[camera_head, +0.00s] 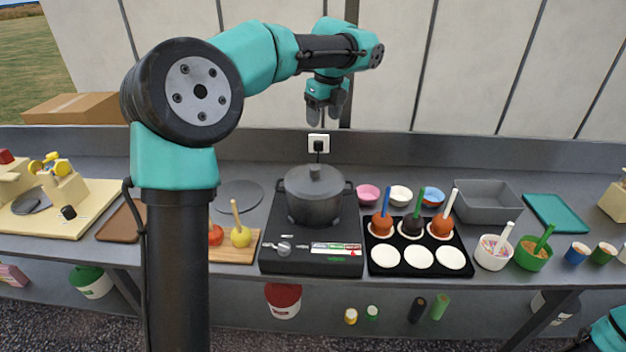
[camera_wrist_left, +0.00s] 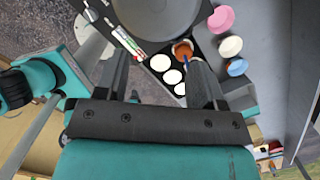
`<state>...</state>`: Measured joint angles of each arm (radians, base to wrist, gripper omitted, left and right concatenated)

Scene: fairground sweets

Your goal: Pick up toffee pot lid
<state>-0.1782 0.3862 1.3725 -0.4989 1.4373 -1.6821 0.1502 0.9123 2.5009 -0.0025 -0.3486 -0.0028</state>
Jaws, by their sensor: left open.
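The toffee pot (camera_head: 313,207) is dark grey and stands on a black hob (camera_head: 285,262) in the middle of the counter. Its grey lid (camera_head: 300,182) sits on top with a small knob upright at its centre. My left gripper (camera_head: 327,115) is open and empty, pointing down, high above and behind the pot. In the left wrist view a large grey round shape, which looks like the lid (camera_wrist_left: 152,14), is cut off by the top edge, beyond my open fingers (camera_wrist_left: 160,65). My right gripper is out of view; only a bit of teal arm shows at the lower right.
A black tray (camera_head: 377,241) with dipped apples on sticks and white discs stands right of the hob. Pink, white and blue bowls (camera_head: 432,196) sit behind it. A grey bin (camera_head: 488,205) is farther right. A wooden board (camera_head: 240,256) with two apples lies left.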

